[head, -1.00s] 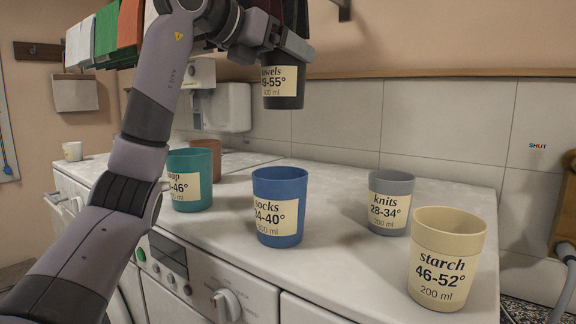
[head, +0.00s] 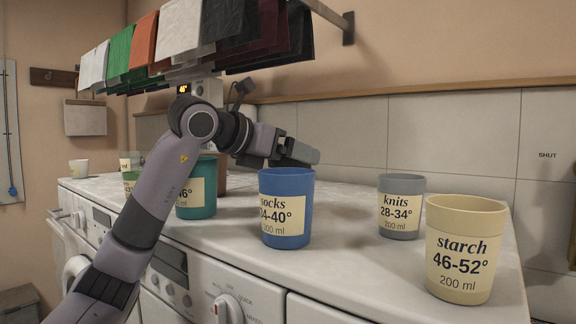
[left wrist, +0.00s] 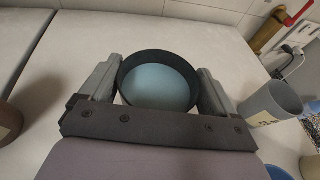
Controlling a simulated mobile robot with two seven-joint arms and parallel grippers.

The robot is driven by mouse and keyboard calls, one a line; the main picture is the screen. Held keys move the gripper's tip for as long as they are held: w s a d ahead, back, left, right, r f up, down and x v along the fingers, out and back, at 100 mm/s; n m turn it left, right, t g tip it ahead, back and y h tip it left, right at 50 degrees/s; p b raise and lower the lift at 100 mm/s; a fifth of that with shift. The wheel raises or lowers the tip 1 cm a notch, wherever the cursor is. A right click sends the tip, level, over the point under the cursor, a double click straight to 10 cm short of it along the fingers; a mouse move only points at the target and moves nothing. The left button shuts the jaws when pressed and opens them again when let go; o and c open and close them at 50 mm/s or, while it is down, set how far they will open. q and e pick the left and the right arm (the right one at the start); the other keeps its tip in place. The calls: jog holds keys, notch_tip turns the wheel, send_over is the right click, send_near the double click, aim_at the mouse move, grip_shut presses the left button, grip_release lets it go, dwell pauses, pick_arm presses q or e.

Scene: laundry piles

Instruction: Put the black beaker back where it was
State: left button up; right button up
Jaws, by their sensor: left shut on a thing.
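The black beaker (left wrist: 124,72) sits between the two fingers of my left gripper (left wrist: 160,84) in the left wrist view. I look down into its round dark rim, and its inside shows pale blue. My left gripper is shut on it. In the head view my left gripper (head: 291,153) is low over the worktop, behind the blue "socks" beaker (head: 287,228), which hides the black beaker there. I cannot tell whether its base touches the worktop. My right gripper is not in view.
The worktop (head: 345,250) also bears a grey "knits" beaker (head: 401,218), a cream "starch" beaker (head: 462,270), a teal beaker (head: 200,205) and a brown one (head: 222,178). Hanging cloths (head: 180,30) are overhead. A tiled wall (head: 440,125) closes the back.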

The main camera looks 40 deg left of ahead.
pick_arm(q)
jog(key=shift+f, duration=0.4)
jog(key=o, duration=0.8)
jog(key=shift+f, duration=0.15)
jog(key=shift+c, duration=0.2)
jog(key=shift+r, duration=0.2)
jog(key=v, duration=1.2)
jog(key=shift+b, duration=0.4)
jog(key=shift+f, duration=0.1)
